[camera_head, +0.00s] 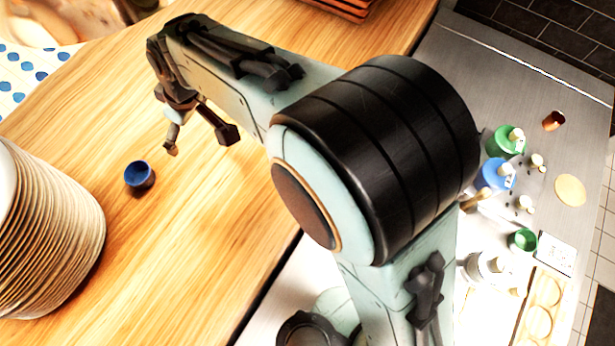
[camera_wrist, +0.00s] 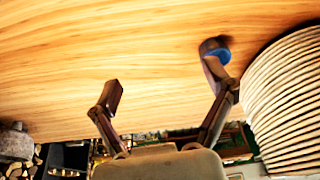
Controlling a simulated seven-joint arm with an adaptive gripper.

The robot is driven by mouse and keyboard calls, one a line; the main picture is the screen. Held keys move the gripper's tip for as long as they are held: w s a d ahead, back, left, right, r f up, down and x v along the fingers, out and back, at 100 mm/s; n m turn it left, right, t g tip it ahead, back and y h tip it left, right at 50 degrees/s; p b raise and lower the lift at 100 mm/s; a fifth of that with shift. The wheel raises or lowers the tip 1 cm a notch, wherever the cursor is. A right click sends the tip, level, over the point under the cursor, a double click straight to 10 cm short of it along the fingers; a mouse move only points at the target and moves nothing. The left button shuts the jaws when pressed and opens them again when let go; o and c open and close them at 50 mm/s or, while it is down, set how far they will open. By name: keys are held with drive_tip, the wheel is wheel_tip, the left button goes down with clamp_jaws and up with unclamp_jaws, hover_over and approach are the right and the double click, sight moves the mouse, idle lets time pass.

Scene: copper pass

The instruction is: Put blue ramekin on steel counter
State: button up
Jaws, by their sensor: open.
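The blue ramekin (camera_head: 139,176) stands on the wooden table (camera_head: 185,230), near the tall stack of plates. In the wrist view the ramekin (camera_wrist: 214,48) shows beyond the tip of the right finger, which partly covers it. My gripper (camera_head: 200,143) is open and empty. It hangs over the wood, to the right of the ramekin in the head view and apart from it. In the wrist view both fingers (camera_wrist: 163,82) are spread with bare wood between them. The steel counter (camera_head: 460,75) lies on the right of the head view, partly hidden by my arm.
The stack of plates (camera_head: 45,235) stands close to the ramekin; it also shows in the wrist view (camera_wrist: 285,100). The counter holds a green container (camera_head: 508,141), a blue container (camera_head: 496,174), a small green cup (camera_head: 522,240) and a copper cup (camera_head: 553,121). Its far upper part is clear.

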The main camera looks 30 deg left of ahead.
drive_tip(key=w+d+r+m+t+h, duration=0.1)
drive_tip(key=w+d+r+m, duration=0.15)
drive_tip(key=w+d, duration=0.45)
drive_tip(key=w+d+r+m+t+h, duration=0.1)
drive_tip(key=w+d+r+m, duration=0.2)
drive_tip(key=d, duration=0.7)
drive_tip(key=s+d+m, duration=0.2)
drive_tip(key=d+m, duration=0.5)
drive_tip(key=d, duration=0.9)
drive_tip(key=shift+s+d+g+h, duration=0.25)
drive_tip(key=shift+s+g+h, duration=0.05)
drive_tip(key=shift+h, duration=0.1)
drive_tip(key=shift+o, duration=0.6)
drive_tip(key=s+d+f+m, duration=0.1)
drive_tip(key=s+d+m, duration=0.4)
drive_tip(key=s+d, duration=0.2)
drive_tip(key=shift+d+f+g, duration=0.25)
drive_tip(key=shift+d+g, duration=0.05)
drive_tip(key=shift+d, duration=0.05)
drive_tip(key=shift+s+d+f+m, duration=0.1)
drive_tip(key=shift+s+d+m, duration=0.1)
drive_tip(key=shift+s+m, duration=0.2)
